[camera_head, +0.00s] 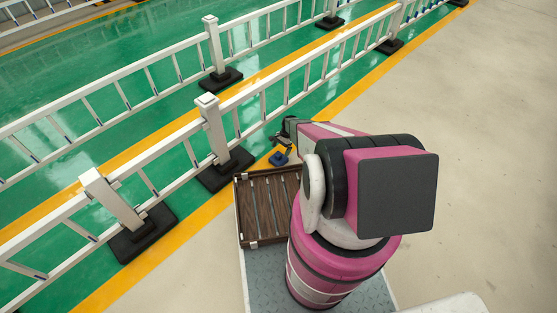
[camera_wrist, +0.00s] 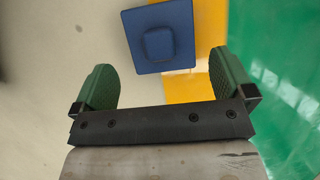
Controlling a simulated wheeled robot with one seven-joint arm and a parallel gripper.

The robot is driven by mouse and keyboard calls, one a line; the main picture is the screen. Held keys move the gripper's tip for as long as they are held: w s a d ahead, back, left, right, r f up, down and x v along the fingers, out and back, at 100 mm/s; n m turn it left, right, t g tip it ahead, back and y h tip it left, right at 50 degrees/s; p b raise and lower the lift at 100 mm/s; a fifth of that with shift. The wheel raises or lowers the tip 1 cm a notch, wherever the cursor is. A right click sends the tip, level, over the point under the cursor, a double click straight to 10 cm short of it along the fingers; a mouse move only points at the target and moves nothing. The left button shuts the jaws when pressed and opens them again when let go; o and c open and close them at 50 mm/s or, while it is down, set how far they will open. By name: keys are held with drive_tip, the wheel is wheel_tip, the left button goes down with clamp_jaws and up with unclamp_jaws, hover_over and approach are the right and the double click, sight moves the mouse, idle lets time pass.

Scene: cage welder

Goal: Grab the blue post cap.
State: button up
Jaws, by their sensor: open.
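The blue post cap (camera_wrist: 160,38) is a square blue plate with a smaller raised square block in its middle. In the wrist view it is at the top centre, beyond and between the two green finger pads. In the head view the cap (camera_head: 279,159) is a small blue shape near the yellow line, just right of a fence post's base. My gripper (camera_wrist: 165,80) is open, with nothing between its fingers. In the head view my gripper (camera_head: 284,133) is beside the cap and partly hidden by my arm.
A white fence (camera_head: 212,125) with black bases runs diagonally along the yellow line (camera_head: 205,195) and green floor. A brown slatted wooden tray (camera_head: 242,205) is near the cap, partly hidden behind my arm. The beige floor (camera_head: 480,130) on the right is clear.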

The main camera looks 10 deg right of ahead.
sight(279, 154)
drive_tip(key=shift+x, duration=3.55)
drive_tip(key=c, duration=0.6)
